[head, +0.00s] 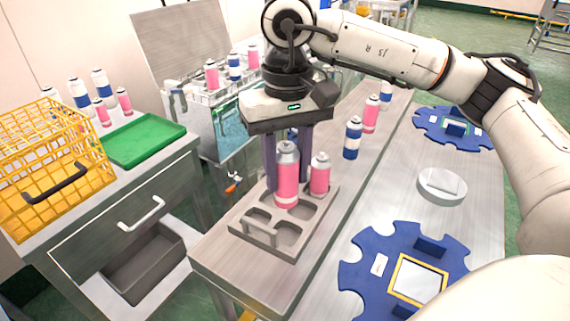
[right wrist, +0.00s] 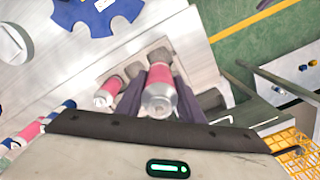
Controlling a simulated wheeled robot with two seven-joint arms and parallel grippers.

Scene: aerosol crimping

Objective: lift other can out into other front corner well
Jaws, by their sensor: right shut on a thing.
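My right gripper (head: 288,178) is shut on a pink can (head: 287,182) with a silver top, held upright over the grey tray (head: 283,250). The can's base shows at the wells; I cannot tell whether it is clear of the tray. A second pink can (head: 320,176) stands upright in the tray, just right of the gripper. Front wells of the tray look empty. In the right wrist view the held can (right wrist: 160,88) is between the fingers, and the other can (right wrist: 106,94) is to its left. My left gripper is out of view.
The tray stands near the left end of the metal bench (head: 220,262). Behind it are a blue-white can (head: 352,138) and a pink can (head: 371,114). A blue notched plate (head: 365,262) and white disc (head: 442,185) lie to the right. A yellow wire basket (head: 50,165) is far left.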

